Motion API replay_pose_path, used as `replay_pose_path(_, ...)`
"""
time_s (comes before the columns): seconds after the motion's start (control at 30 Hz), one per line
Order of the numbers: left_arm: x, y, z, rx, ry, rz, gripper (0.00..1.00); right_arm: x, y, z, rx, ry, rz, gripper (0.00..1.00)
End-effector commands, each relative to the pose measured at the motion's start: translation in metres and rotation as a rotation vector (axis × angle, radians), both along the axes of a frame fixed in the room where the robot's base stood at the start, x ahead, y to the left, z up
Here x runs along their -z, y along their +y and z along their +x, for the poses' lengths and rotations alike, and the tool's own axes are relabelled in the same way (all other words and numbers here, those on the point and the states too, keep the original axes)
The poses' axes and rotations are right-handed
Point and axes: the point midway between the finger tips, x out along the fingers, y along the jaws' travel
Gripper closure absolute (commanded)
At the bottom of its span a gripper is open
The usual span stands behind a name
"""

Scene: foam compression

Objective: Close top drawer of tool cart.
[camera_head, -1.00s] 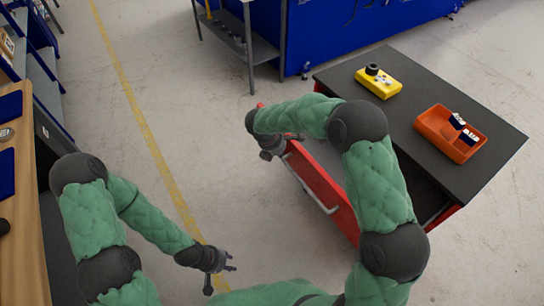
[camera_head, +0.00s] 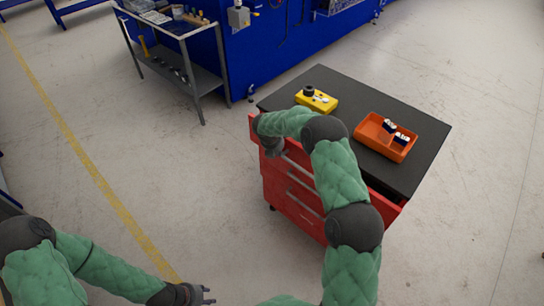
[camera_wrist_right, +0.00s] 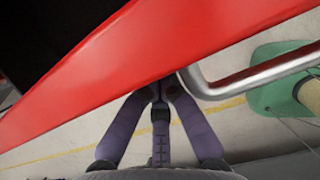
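The tool cart has a dark top (camera_head: 415,172) and red drawer fronts. Its top drawer (camera_head: 254,129) stands out from the cart body, partly hidden by my right arm. In the right wrist view, the drawer's red front (camera_wrist_right: 150,65) runs diagonally, with a dark space behind it and its silver handle (camera_wrist_right: 255,76) at right. My right gripper (camera_head: 276,150) is at the drawer front; in the wrist view its fingers (camera_wrist_right: 160,88) converge against the front, left of the handle, holding nothing visible. My left gripper (camera_head: 208,295) is open and empty at the bottom, away from the cart.
A grey metal table (camera_head: 190,80) and a blue wall or bench (camera_head: 270,50) stand behind. The floor left of the cart is clear.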

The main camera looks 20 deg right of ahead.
Motion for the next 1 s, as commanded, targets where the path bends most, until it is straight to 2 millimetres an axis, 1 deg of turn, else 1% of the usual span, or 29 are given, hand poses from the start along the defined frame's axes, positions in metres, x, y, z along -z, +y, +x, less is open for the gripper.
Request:
replay_pose_path(0.03,-0.001,0.000,0.000,0.000,0.000,0.000,0.64,-0.001,-0.004,0.001,0.003,-0.001,0.000,1.00)
replay_pose_path(0.17,-0.002,0.000,0.000,0.000,0.000,0.000,0.64,0.000,-0.006,0.003,0.002,-0.001,0.000,1.00)
replay_pose_path(0.63,-0.002,0.000,0.000,0.000,0.000,0.000,0.64,0.000,-0.005,0.003,0.000,0.000,0.000,1.00)
replay_pose_path(0.77,-0.002,0.000,0.000,0.000,0.000,0.000,0.64,0.000,0.005,0.001,-0.001,0.000,0.000,1.00)
replay_pose_path(0.9,-0.003,0.000,0.000,0.000,0.000,0.000,0.64,0.000,0.024,-0.003,-0.001,0.001,0.000,1.00)
replay_pose_path(0.93,-0.004,0.000,0.000,0.000,0.001,0.000,0.64,-0.003,0.028,-0.003,0.001,-0.001,-0.001,1.00)
replay_pose_path(1.0,-0.010,0.000,0.000,0.000,0.001,0.000,0.64,-0.023,0.031,-0.004,0.003,-0.004,-0.001,1.00)
